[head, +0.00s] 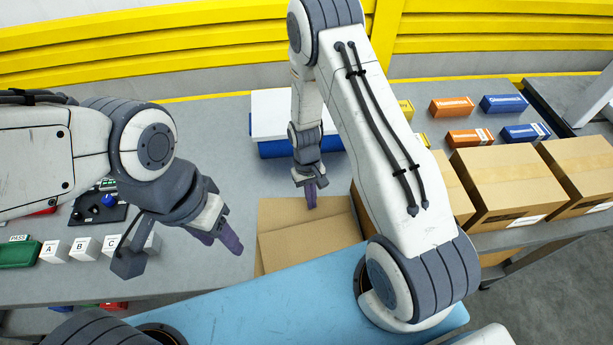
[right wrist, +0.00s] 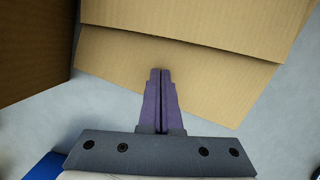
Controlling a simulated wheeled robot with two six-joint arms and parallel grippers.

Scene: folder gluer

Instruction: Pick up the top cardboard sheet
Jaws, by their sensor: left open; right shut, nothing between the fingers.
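The cardboard sheets (head: 305,235) lie flat on the grey table in the middle of the head view, with their lower edge hidden behind my blue base. In the right wrist view a top sheet (right wrist: 190,25) overlaps a lower sheet (right wrist: 215,80). My right gripper (head: 311,200) is shut and empty, pointing down over the far edge of the sheets; in the right wrist view its closed fingertips (right wrist: 160,72) overlap the lower sheet. Whether they touch it I cannot tell. My left gripper (head: 225,240) is open and empty, left of the sheets and apart from them.
A blue-and-white container (head: 285,148) stands behind the sheets. Closed brown boxes (head: 508,185) stand at the right, with small orange (head: 452,106) and blue cartons (head: 503,103) behind them.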

